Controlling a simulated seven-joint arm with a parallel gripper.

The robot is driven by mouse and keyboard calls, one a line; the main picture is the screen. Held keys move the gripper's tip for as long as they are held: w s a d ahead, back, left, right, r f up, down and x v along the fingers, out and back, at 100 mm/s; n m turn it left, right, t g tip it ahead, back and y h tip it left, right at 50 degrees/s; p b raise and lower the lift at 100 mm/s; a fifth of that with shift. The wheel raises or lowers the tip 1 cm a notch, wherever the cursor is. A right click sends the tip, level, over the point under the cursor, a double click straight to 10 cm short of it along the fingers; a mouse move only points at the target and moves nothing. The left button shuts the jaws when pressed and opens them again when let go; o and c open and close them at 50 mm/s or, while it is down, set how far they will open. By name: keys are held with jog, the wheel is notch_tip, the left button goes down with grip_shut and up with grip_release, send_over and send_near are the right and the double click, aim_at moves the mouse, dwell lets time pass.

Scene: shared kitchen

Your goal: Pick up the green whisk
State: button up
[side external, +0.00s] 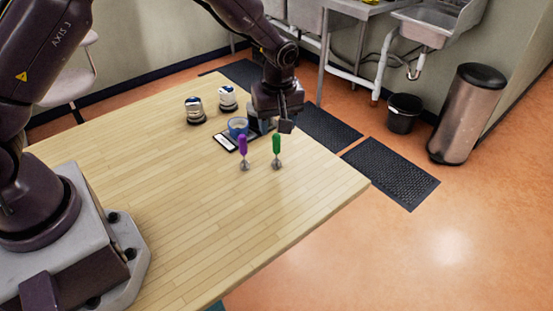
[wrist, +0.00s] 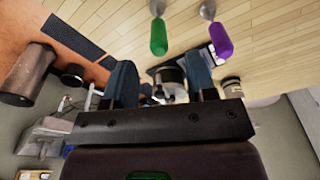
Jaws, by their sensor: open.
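The green whisk (side external: 277,148) stands upright on the table with its green handle up and metal head down. In the wrist view the green whisk (wrist: 158,36) is at the upper middle, beyond the fingertips. A purple whisk (side external: 243,150) stands just to its left; in the wrist view the purple whisk (wrist: 220,40) is to the right of the green one. My gripper (side external: 272,128) is above and behind the green whisk, near its handle top. In the wrist view my gripper (wrist: 160,78) has its two fingers apart with neither whisk between them.
Two silver-and-black canisters (side external: 195,110) (side external: 228,98) stand farther back left. The wooden table (side external: 190,220) is clear in front. A trash can (side external: 468,112) stands on the floor.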

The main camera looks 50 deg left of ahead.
aim_at(276, 144)
jog(key=shift+w+a+f, duration=0.1)
jog(key=shift+a+f, duration=0.05)
jog(key=shift+f, duration=1.6)
jog(key=shift+w+a+f, duration=0.1)
jog(key=shift+f, duration=1.6)
grip_shut()
